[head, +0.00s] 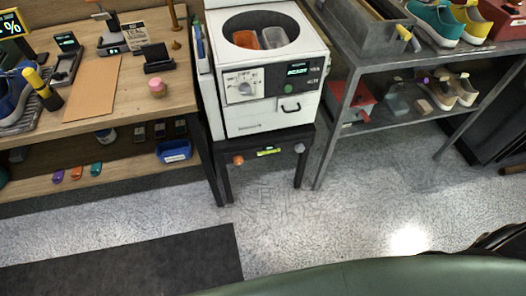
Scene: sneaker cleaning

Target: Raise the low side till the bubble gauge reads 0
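A white box-shaped machine (259,119) with a round open top stands on a dark stand (223,168) between a wooden bench and a grey shelf. A small yellow-green bubble gauge (268,151) sits on the stand's front, below the machine. An orange knob (238,159) is at the stand's left front corner. A grey knob (299,148) is at its right front corner. The bubble and its reading are too small to make out, so I cannot tell which side is low. Neither of my grippers is in view.
The wooden bench (120,128) at left holds tools and a shoe. The grey metal shelf (361,65) at right holds sneakers. A dark mat (125,268) lies at lower left. Speckled floor (290,222) before the stand is clear. A dark object (503,240) at the right edge is unclear.

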